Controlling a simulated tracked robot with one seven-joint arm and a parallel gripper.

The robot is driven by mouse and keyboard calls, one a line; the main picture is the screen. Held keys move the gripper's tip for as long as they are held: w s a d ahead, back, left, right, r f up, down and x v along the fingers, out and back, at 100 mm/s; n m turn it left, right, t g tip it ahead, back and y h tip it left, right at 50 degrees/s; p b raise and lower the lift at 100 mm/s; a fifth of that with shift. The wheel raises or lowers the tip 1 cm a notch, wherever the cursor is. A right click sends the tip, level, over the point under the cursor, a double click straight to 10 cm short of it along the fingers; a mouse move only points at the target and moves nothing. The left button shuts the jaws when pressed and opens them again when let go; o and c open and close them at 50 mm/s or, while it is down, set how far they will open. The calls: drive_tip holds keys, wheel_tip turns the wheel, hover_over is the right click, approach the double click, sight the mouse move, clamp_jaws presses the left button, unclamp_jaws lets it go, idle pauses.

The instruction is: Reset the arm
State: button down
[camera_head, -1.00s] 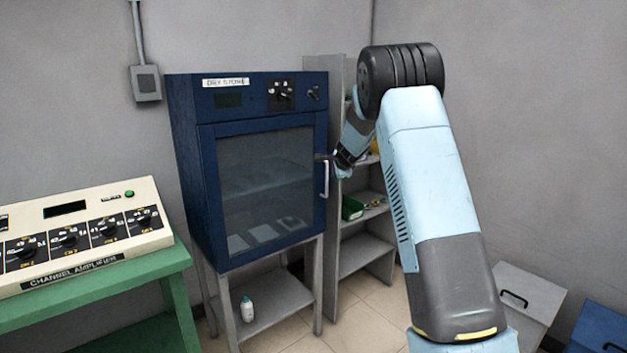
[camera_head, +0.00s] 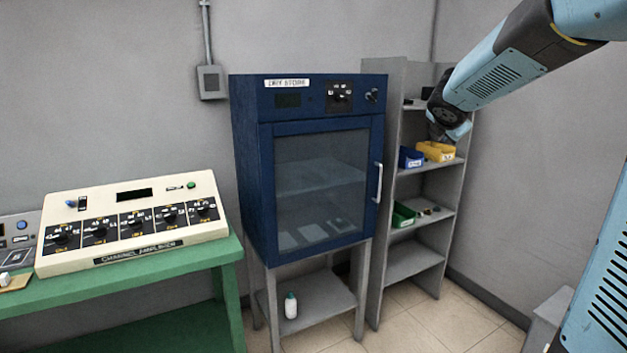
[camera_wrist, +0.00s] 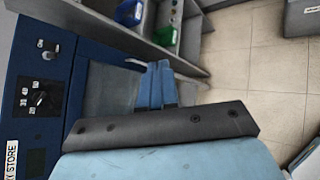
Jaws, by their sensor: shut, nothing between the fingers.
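My arm reaches in from the upper right in the head view, its far end in front of the grey shelf unit; I cannot make out the fingers there. In the wrist view my gripper (camera_wrist: 158,84) shows two light blue fingers side by side, shut and empty. The blue dry store cabinet (camera_head: 250,190) stands left of the arm's far end with its glass door closed. Its pale handle (camera_head: 378,182) is on the door's right side, with nothing holding it. The cabinet's control panel (camera_wrist: 38,80) shows at the left of the wrist view.
The grey shelf unit (camera_head: 388,150) holds a blue bin (camera_head: 410,158), a yellow bin (camera_head: 437,151) and a green bin (camera_head: 403,215). A channel amplifier (camera_head: 130,222) sits on the green bench (camera_head: 135,264) at left. A white bottle (camera_head: 291,305) stands below the cabinet.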

drive_tip(key=s+a+f+m+g+y, duration=0.1)
drive_tip(key=s+a+f+m, duration=0.2)
drive_tip(key=s+m, duration=0.5)
drive_tip(key=s+a+f+m+g+y, duration=0.2)
drive_tip(key=s+m, duration=0.6)
drive_tip(key=s, duration=0.7)
drive_tip(key=s+a+f+m+g+y, duration=0.1)
drive_tip(key=s+a+f+m+g, duration=0.1)
drive_tip(key=s+a+f+m, duration=0.2)
drive_tip(key=s+a+m, duration=0.1)
drive_tip(key=s+m, duration=0.2)
drive_tip(key=s, duration=0.5)
drive_tip(key=shift+f+m+y, duration=0.3)
drive_tip(key=shift+m, duration=0.1)
drive_tip(key=shift+s, duration=0.1)
